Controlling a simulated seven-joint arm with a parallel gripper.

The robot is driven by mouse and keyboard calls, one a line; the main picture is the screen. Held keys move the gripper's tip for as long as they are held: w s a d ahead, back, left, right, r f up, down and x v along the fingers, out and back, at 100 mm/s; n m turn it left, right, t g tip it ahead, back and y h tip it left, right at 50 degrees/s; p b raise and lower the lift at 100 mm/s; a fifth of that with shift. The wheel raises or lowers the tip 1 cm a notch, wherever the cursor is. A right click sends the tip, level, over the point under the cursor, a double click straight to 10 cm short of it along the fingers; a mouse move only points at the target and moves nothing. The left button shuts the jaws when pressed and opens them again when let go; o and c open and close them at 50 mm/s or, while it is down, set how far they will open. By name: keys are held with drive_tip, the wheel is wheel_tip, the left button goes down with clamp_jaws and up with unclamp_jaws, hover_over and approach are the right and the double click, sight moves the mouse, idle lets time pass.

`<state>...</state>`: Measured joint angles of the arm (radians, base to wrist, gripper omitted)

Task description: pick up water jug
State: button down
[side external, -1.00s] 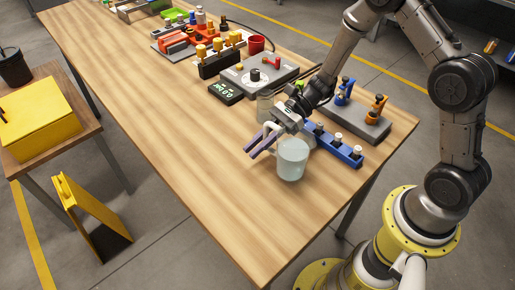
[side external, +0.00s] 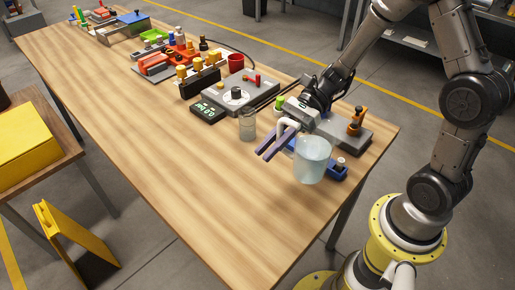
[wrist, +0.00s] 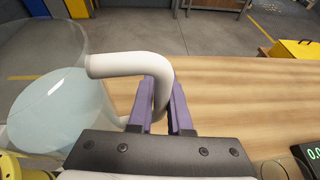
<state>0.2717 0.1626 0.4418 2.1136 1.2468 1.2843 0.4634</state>
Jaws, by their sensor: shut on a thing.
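The water jug (side external: 313,160) is a clear vessel holding pale blue water, with a thick white handle (side external: 287,125). It is upright and appears to be held above the right end of the table, in front of the blue rack. My gripper (side external: 268,148) is shut on the handle, its purple fingers pointing left past it. In the wrist view the jug (wrist: 50,110) fills the left side, and the curved white handle (wrist: 130,65) passes between the two fingers (wrist: 162,95). The jug hides part of the blue rack.
A glass beaker (side external: 247,124) stands left of my gripper. A blue rack (side external: 337,172) and a grey stand with an orange-topped part (side external: 355,122) are close behind the jug. A scale (side external: 206,112) and grey stirrer (side external: 240,91) stand farther back. The table's front middle is bare.

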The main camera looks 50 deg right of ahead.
sight(297, 151)
drive_tip(key=shift+s+d+r, duration=0.4)
drive_tip(key=shift+s+r, duration=0.1)
drive_tip(key=shift+s, duration=0.55)
drive_tip(key=shift+s+d+r, duration=0.45)
drive_tip(key=shift+s+r, duration=0.1)
drive_tip(key=shift+s, duration=0.45)
drive_tip(key=shift+s+d+r, duration=0.4)
drive_tip(key=shift+s+r, duration=0.1)
drive_tip(key=shift+s, duration=0.55)
